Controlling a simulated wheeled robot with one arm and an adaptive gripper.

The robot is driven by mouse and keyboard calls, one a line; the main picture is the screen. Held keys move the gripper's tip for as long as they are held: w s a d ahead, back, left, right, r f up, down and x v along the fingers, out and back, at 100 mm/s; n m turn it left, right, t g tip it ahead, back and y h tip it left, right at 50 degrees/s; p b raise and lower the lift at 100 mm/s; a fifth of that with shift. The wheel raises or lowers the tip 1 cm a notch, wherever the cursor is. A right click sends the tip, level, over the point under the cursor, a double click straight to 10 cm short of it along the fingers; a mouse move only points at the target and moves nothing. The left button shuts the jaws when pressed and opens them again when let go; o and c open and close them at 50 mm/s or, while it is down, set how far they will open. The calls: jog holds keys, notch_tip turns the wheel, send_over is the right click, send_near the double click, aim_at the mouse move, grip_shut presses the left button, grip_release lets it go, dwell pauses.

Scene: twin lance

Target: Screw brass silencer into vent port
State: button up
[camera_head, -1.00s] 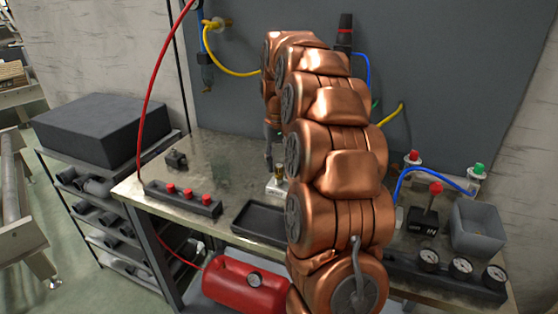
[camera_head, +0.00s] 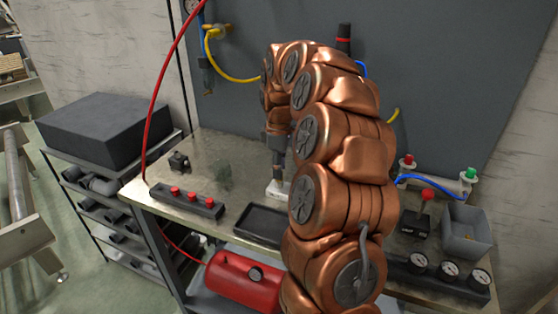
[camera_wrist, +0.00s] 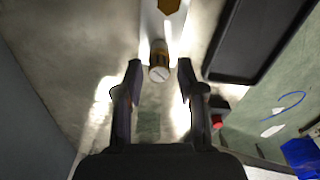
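A small brass cylinder with a pale slotted end, looking like the silencer (camera_wrist: 159,62), stands at a pale block (camera_wrist: 151,22) in the wrist view. A brass hex fitting (camera_wrist: 169,5) shows on the same block, cut by the top edge. I cannot tell which opening is the vent port, nor whether the silencer is threaded in. My gripper (camera_wrist: 159,78) is open, with one finger on each side of the silencer's end and visible gaps to both. In the head view my gripper (camera_head: 278,172) points down just above the pale block (camera_head: 277,190); the silencer is hidden there.
A black tray (camera_head: 245,229) lies just in front of the block. A bar with red knobs (camera_head: 187,200) is left of it. A grey bin (camera_head: 467,232), a red-knobbed box (camera_head: 415,222) and gauges (camera_head: 450,270) stand at right. A red hose (camera_head: 155,95) hangs at left.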

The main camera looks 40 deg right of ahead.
jog(key=n+p, duration=0.2)
jog(key=n, duration=0.1)
jog(key=shift+r, duration=0.2)
jog(key=n+p, duration=0.2)
jog(key=n, duration=0.1)
jog(key=n+p, duration=0.2)
jog(key=n, duration=0.2)
jog(key=shift+p, duration=0.4)
jog(key=shift+f+n, duration=0.2)
jog(key=shift+n, duration=0.6)
jog(key=shift+c, duration=0.3)
grip_shut()
jog(key=shift+f, duration=0.1)
